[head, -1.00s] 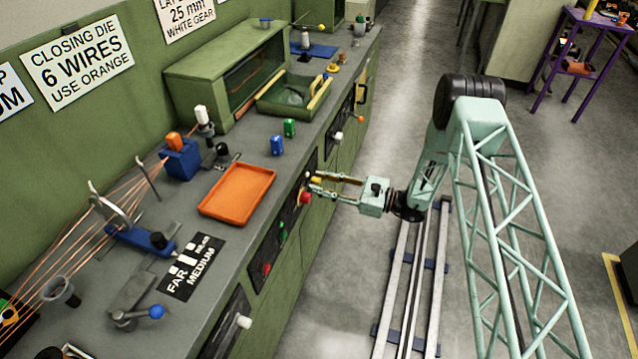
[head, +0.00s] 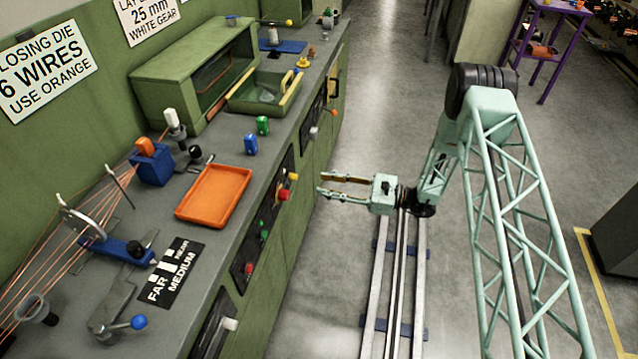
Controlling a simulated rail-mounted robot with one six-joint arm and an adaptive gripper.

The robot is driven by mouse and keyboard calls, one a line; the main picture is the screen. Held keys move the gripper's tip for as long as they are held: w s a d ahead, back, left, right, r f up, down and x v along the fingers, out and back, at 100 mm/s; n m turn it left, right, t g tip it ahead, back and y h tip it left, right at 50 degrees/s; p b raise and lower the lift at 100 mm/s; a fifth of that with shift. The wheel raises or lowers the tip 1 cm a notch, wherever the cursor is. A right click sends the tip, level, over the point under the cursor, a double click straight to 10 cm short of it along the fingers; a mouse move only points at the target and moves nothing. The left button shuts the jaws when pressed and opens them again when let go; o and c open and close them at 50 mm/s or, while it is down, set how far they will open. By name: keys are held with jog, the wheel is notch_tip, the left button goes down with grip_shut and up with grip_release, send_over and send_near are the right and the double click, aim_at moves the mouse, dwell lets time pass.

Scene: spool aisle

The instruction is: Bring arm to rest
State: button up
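My gripper (head: 322,184) is at the end of my mint-green arm, over the aisle floor to the right of the bench front. Its two fingers are apart with nothing between them. It points left toward the bench's control panel (head: 262,232), clear of it by a visible gap. The panel carries a red knob (head: 284,195), a yellow knob (head: 293,176) and green and red buttons.
The grey bench (head: 205,265) holds an orange tray (head: 237,174), a blue block (head: 151,163), copper wires and a blue-knobbed lever (head: 139,321). Floor rails (head: 398,285) run below my arm. The aisle floor is open; a purple stand (head: 548,60) is at the back right.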

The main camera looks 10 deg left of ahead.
jog(key=shift+d, duration=0.4)
jog(key=shift+r, duration=0.1)
dwell(0.3)
jog(key=s+d+r+n+g+h, duration=0.1)
jog(key=s+r+n+g+h, duration=0.15)
jog(key=r, duration=0.75)
jog(key=s+d+r+n+g+h, duration=0.1)
jog(key=s+d+r+n+g, duration=0.2)
jog(key=r, duration=0.7)
jog(key=s+d+r+n+h, duration=0.2)
jog(key=s+d+r, duration=0.1)
jog(key=s+r, duration=0.4)
jog(key=s+d+r+n+h, duration=0.25)
jog(key=s+r, duration=0.25)
jog(key=r, duration=0.3)
jog(key=s+d+r+n+t+h, duration=0.2)
jog(key=s+d+r, duration=0.3)
jog(key=s+d, duration=0.4)
jog(key=s+d+r+n+t+h, duration=0.1)
jog(key=s+d+r+t+h, duration=0.3)
jog(key=s+d, duration=0.6)
jog(key=s+d+r+n+t+h, duration=0.2)
jog(key=s+d+r, duration=0.5)
jog(key=s, duration=0.6)
jog(key=shift+d+n+t+h, duration=0.3)
jog(key=shift+d+t+h, duration=0.45)
jog(key=shift+d+h, duration=0.35)
